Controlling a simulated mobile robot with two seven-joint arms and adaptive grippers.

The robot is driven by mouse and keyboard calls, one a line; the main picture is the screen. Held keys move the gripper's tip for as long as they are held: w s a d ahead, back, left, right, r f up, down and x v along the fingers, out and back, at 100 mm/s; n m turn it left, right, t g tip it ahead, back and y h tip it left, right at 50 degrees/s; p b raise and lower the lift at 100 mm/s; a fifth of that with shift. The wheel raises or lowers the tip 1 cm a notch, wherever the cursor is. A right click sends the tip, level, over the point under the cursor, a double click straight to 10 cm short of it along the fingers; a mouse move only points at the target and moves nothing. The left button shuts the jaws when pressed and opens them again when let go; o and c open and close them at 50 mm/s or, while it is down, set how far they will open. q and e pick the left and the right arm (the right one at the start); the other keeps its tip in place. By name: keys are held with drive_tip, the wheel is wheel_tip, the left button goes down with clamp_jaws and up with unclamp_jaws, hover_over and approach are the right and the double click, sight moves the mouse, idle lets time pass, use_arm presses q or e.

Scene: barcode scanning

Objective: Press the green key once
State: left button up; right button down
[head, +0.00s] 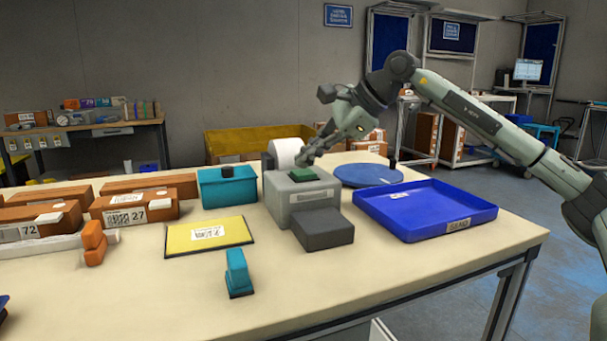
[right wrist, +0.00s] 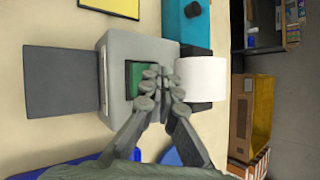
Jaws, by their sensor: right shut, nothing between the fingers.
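The green key (head: 303,174) is a square on top of a grey box-shaped device (head: 285,200) near the middle of the table. It also shows in the right wrist view (right wrist: 133,82), partly covered by a finger of my right gripper. My right gripper (head: 303,160) is shut and empty, with its fingertips just above the key's far side in the head view. In the right wrist view the fingertips (right wrist: 163,76) lie between the key and a white roll. I cannot tell whether they touch the key. My left gripper is not in view.
The white roll (head: 287,152) stands behind the device, and a dark grey block (head: 322,229) is in front. A teal box (head: 228,187) is on the left, a blue tray (head: 425,208) on the right. A yellow pad (head: 180,243) and teal stamp-like piece (head: 238,272) lie nearer.

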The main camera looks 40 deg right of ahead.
sight(307, 172)
drive_tip(key=shift+f+b, duration=0.55)
drive_tip(key=shift+f, duration=0.3)
idle(0.7)
idle(0.4)
drive_tip(key=shift+r+p, duration=1)
drive_tip(key=shift+r, duration=0.1)
wheel_tip(307, 172, up, 3)
drive_tip(key=shift+f+p, duration=0.1)
drive_tip(key=shift+p, duration=1.15)
drive_tip(key=shift+r+p, duration=0.65)
drive_tip(key=shift+r, duration=0.5)
